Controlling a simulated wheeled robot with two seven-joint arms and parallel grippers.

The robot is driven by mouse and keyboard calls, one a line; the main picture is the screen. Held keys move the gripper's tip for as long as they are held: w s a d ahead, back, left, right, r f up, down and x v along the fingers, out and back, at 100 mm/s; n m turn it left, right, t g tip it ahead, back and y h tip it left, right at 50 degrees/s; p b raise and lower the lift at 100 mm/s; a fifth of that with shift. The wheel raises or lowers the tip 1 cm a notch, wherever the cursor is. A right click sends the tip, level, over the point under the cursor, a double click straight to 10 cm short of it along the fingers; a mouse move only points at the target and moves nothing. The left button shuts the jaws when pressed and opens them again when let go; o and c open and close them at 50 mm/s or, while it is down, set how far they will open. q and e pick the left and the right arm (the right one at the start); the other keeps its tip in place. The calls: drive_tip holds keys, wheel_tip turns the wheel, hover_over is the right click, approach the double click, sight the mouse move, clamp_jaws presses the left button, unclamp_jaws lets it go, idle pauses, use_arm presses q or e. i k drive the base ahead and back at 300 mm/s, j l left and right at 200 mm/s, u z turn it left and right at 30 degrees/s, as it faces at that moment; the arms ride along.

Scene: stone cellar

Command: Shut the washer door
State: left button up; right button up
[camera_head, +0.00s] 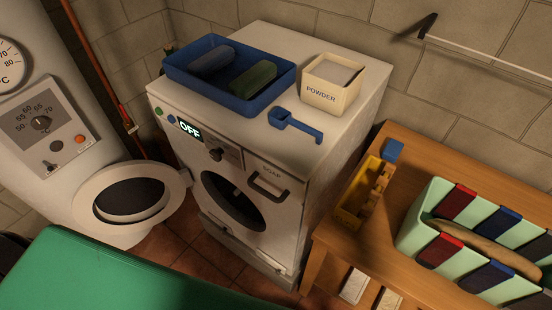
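The white washer (335,160) stands in the middle of the head view, and its display reads OFF. Its round door (90,187), a white ring with dark glass, is swung wide open to the left. The door is joined to the washer front near the left edge of the dark drum opening (228,198). The opening is uncovered and I cannot make out anything inside it. The soap drawer (268,187) sits at the upper right of the front. Neither of my grippers is in view.
On the washer top are a blue tray (182,83) with two rolled cloths, a powder box (312,94) and a blue scoop (297,127). A boiler (30,90) stands behind the door. A green surface (100,275) fills the lower left. A wooden table (385,235) stands at right.

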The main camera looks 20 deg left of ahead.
sight(130, 197)
drive_tip(key=k+j, duration=0.1)
drive_tip(key=j, duration=0.3)
drive_tip(key=k+j, duration=0.15)
drive_tip(key=j, duration=0.3)
drive_tip(key=k+j, duration=0.15)
drive_tip(key=j, duration=0.25)
drive_tip(key=k+j, duration=0.1)
drive_tip(key=j, duration=0.35)
drive_tip(key=k+j+u, duration=0.1)
drive_tip(key=j, duration=0.3)
drive_tip(key=k+j, duration=0.15)
drive_tip(key=j, duration=0.3)
